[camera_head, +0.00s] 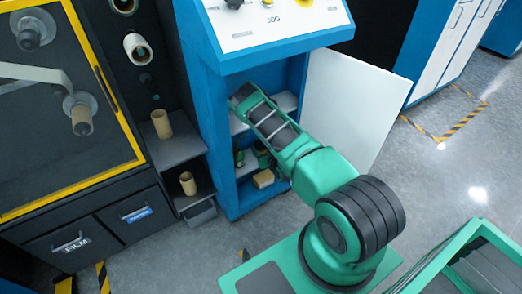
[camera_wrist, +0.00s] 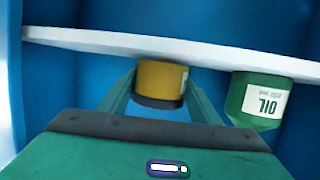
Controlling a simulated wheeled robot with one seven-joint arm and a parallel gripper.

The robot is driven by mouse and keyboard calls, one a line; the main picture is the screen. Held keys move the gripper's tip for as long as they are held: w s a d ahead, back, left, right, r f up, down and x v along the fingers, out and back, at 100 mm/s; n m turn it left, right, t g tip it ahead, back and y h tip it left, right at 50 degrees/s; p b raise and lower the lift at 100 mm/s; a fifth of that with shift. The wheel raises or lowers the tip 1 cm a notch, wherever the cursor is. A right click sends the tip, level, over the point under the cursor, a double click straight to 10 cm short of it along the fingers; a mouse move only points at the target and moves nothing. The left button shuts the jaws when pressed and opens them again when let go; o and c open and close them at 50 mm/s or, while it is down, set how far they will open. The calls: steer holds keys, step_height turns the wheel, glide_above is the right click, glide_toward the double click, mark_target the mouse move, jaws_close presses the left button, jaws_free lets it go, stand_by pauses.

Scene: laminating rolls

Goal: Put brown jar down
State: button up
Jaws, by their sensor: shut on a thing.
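The wrist view is upside down, as the inverted label on the green bottle shows. The brown jar (camera_wrist: 160,78), yellow-brown with a dark lid and a pale label at one side, is upright between the fingers of my gripper (camera_wrist: 160,92), which is shut on it. The jar's base is at the white shelf (camera_wrist: 110,42); I cannot tell whether it touches. In the head view my arm reaches into the open blue cabinet (camera_head: 217,150), and the jar and fingertips are hidden there.
A green oil bottle (camera_wrist: 262,100) stands on the same shelf, close beside the jar. Blue cabinet walls enclose the space. The white cabinet door (camera_head: 350,100) is open to the right of my arm. A yellowish block (camera_head: 263,179) and green items lie on a lower level.

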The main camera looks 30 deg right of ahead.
steer(key=shift+f, duration=0.2)
steer(key=o, duration=1.2)
steer(key=shift+f, duration=0.1)
steer(key=v, duration=1.2)
